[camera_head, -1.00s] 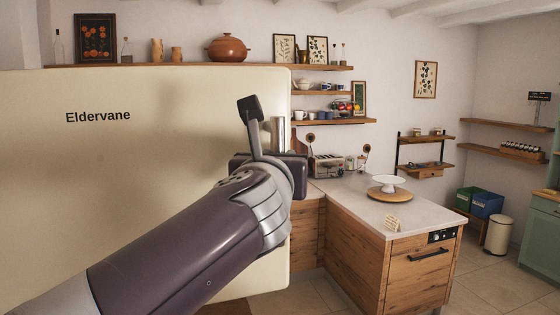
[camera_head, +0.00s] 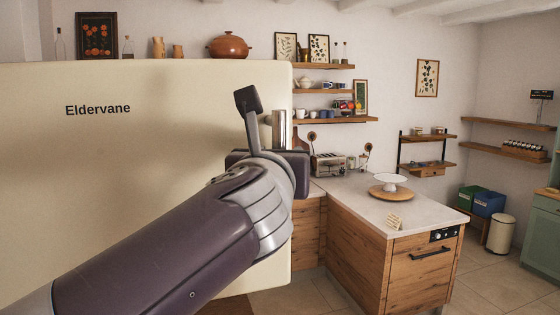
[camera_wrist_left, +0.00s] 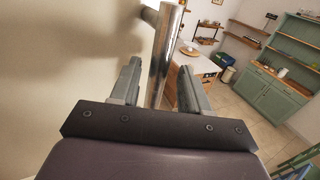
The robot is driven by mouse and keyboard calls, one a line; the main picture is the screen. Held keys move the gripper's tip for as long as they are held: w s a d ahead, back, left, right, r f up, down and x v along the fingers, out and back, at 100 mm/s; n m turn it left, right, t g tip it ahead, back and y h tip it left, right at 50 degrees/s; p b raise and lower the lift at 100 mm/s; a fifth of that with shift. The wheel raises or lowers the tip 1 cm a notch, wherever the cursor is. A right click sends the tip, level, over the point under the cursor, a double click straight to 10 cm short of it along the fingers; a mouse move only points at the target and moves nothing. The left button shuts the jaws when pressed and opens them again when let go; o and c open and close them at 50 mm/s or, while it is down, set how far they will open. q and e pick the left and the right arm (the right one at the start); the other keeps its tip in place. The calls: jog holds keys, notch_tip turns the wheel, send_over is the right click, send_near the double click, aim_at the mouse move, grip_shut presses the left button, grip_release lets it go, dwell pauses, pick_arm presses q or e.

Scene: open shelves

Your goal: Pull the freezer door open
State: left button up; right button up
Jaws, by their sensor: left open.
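The cream freezer door (camera_head: 150,170) with the word "Eldervane" fills the left of the head view. Its chrome bar handle (camera_head: 279,128) stands upright near the door's right edge, partly hidden by my wrist. In the left wrist view the handle (camera_wrist_left: 163,60) runs between the two fingers of my left gripper (camera_wrist_left: 158,68). The fingers are open, one on each side of the bar, with a visible gap on both sides. My right gripper is not in view.
A wooden counter (camera_head: 370,270) with a cake stand (camera_head: 390,183) and toaster (camera_head: 328,166) stands right of the door. Wall shelves (camera_head: 325,121) hang behind. A bin (camera_head: 501,234) and a green cabinet (camera_head: 540,235) are farther right. Floor between them is clear.

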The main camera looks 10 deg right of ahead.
pick_arm(q)
jog(key=b+v, duration=0.3)
jog(key=v, duration=0.7)
jog(key=shift+s+b, duration=0.2)
jog(key=shift+b, duration=0.1)
